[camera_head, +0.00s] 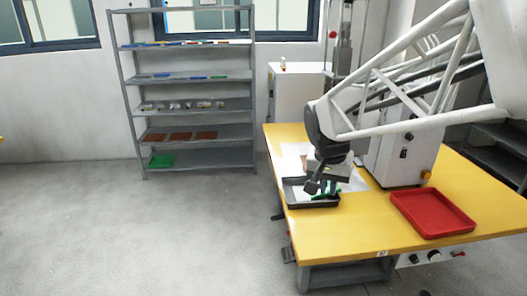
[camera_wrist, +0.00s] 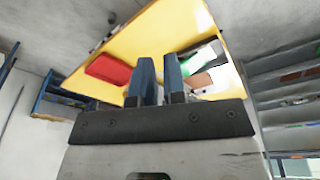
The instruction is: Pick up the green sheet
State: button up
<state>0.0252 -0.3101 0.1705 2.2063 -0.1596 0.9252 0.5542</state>
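In the wrist view a green sheet (camera_wrist: 199,64) lies just right of my right finger. My gripper (camera_head: 322,186) is over the tray. In the wrist view its two blue fingers (camera_wrist: 159,62) stand a narrow gap apart, with yellow table showing between them and nothing held. Whether a finger touches the sheet cannot be told.
A red tray (camera_head: 432,213) sits on the yellow table (camera_head: 375,228) to the right. White paper (camera_head: 292,153) and a brown piece (camera_head: 304,164) lie behind the black tray. A grey shelf rack (camera_head: 190,125) by the wall holds small parts and another green piece (camera_head: 161,160) at the bottom.

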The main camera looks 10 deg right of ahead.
jog(key=w+d+f+m+h, duration=0.1)
jog(key=w+d+f+m, duration=0.15)
jog(key=w, duration=0.65)
jog(key=w+d+f+m+g, duration=0.15)
jog(key=w+f, duration=0.25)
jog(key=w, duration=0.4)
jog(key=w+d+f+m+h, duration=0.1)
jog(key=w+f+m, duration=0.25)
jog(key=w, duration=0.55)
jog(key=w+d+f+m, duration=0.2)
jog(key=w+f, duration=0.7)
jog(key=f, duration=0.1)
jog(key=w+d+f+m, duration=0.2)
jog(key=w+f+m, duration=0.1)
jog(key=w+f, duration=0.6)
jog(key=shift+d+f+h, duration=0.25)
jog(key=shift+f+h, duration=0.15)
jog(key=shift+f, duration=0.35)
jog(key=shift+x, duration=1.3)
jog(key=shift+x, duration=2.65)
jog(key=shift+d+r, duration=0.1)
